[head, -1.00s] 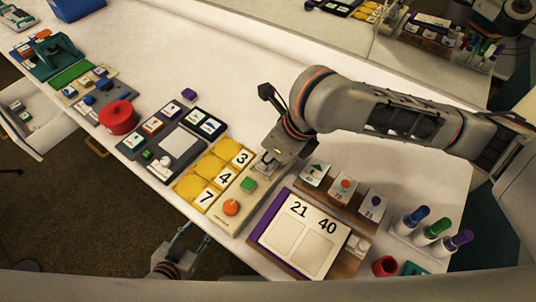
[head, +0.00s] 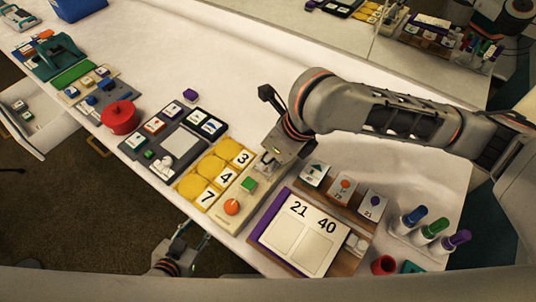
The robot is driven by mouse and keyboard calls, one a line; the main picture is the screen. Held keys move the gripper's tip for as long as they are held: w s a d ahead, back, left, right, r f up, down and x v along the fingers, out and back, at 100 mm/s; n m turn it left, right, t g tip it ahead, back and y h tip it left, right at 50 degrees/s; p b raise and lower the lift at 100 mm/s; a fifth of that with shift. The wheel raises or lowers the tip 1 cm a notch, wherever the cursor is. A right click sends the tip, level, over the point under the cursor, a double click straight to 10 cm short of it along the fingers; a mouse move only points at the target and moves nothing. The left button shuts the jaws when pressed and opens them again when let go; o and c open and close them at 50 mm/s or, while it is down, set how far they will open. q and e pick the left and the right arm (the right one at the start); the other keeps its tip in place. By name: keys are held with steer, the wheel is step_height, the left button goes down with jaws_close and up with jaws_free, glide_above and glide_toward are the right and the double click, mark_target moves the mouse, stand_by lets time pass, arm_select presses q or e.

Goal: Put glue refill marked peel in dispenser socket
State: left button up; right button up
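I cannot read "peel" on any piece, so I cannot tell which one is the glue refill. Small labelled pieces stand on a dark board (head: 165,152) and on a beige tray (head: 88,92). The dispenser socket is not clearly identifiable; a teal device (head: 58,57) stands at the far left. My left gripper (head: 192,236) is open and empty in front of the table's near edge.
A red round pot (head: 120,117) stands beside the dark board. A purple block (head: 190,95) lies behind it. A board marked 21 and 40 (head: 298,236), several markers (head: 433,229) and a red cup (head: 383,265) are at the right. The table's back middle is clear.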

steer(key=shift+o, duration=1.3)
steer(key=shift+r, duration=0.1)
steer(key=v, duration=1.1)
steer(key=shift+r, duration=0.4)
steer(key=shift+s+d, duration=0.1)
steer(key=shift+s, duration=0.05)
